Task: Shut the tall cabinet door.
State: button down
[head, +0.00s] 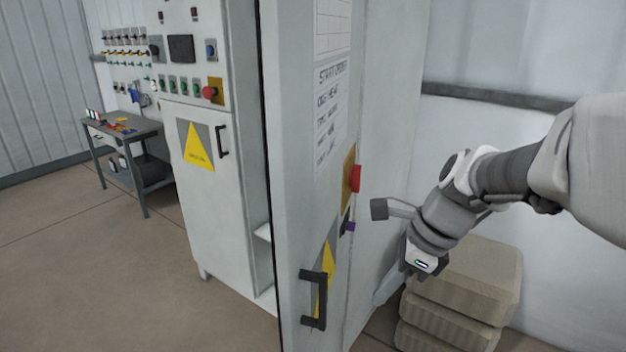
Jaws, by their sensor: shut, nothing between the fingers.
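The tall cabinet door (298,150) stands open in the foreground, a pale grey panel reaching beyond the top and bottom of the head view. A black bar handle (314,300) and a partly covered yellow warning sign (327,268) are on its face. The cabinet's opening with a white shelf (262,232) shows left of the door's dark edge. My gripper (412,272) hangs at the right of the door, pointing down, shut and empty. It appears apart from the handle; its fingertips are hard to make out.
A control cabinet (196,90) with buttons and a warning sign stands left of the opening. A grey workbench (125,130) is farther left. Stacked beige blocks (470,275) sit below and behind my gripper, near the white wall. The floor at left is clear.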

jog(key=w+a+f, duration=0.2)
jog(key=a+f, duration=0.4)
jog(key=f, duration=0.1)
jog(key=shift+w+a+f, duration=0.2)
jog(key=shift+a+f, duration=0.15)
jog(key=shift+a, duration=0.05)
